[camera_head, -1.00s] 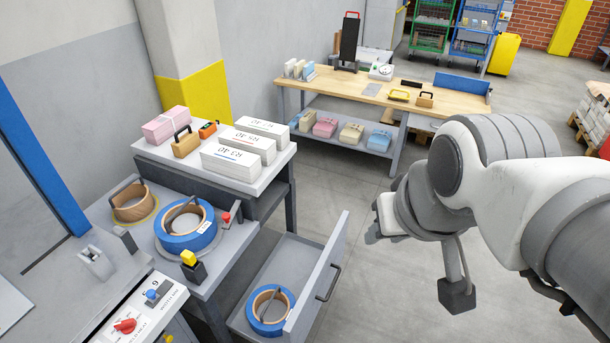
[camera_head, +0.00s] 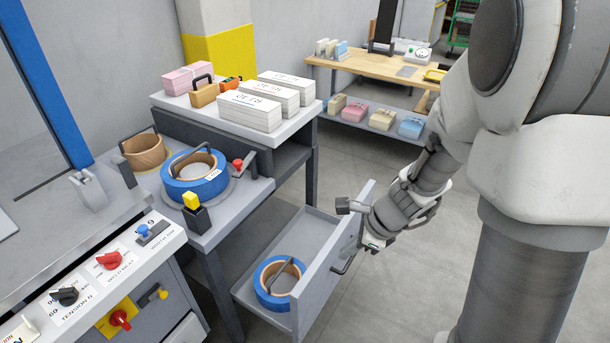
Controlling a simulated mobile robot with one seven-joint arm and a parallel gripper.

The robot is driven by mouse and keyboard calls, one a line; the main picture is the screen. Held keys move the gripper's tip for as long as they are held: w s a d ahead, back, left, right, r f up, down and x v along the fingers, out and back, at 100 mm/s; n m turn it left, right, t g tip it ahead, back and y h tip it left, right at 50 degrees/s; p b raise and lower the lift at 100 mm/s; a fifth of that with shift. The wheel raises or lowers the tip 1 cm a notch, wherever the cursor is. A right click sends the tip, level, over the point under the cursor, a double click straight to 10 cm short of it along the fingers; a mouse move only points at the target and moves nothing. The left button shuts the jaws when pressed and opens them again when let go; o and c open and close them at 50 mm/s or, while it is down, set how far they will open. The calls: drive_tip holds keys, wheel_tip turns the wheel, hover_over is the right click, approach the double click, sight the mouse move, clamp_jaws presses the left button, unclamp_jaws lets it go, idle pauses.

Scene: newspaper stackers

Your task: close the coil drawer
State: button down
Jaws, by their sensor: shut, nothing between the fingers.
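The coil drawer (camera_head: 312,292) is grey and stands pulled out below the coil table, with its front panel to the right. A blue-wrapped coil (camera_head: 272,296) with a brown core lies inside it. A dark handle (camera_head: 347,262) is on the outer face of the front panel. My gripper (camera_head: 368,240) is shut and empty at the outer side of the front panel, close to the handle. I cannot tell whether it touches the panel. The arm hides part of the floor behind it.
A blue coil (camera_head: 195,183) and a brown coil (camera_head: 146,153) stand on the table above the drawer. A raised shelf (camera_head: 292,124) holds paper stacks. A control panel (camera_head: 100,268) is at lower left. A wooden bench (camera_head: 375,67) stands behind. Floor right of the drawer is open.

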wheel_tip(320, 180, down, 8)
drive_tip(key=d+m+b, duration=0.2)
drive_tip(key=m, duration=0.1)
drive_tip(key=b, duration=0.5)
hover_over(312, 284)
drive_tip(key=s+d, duration=0.1)
drive_tip(key=d, duration=0.1)
wheel_tip(312, 284, down, 9)
drive_tip(key=shift+s, duration=0.15)
drive_tip(key=shift+a, duration=0.1)
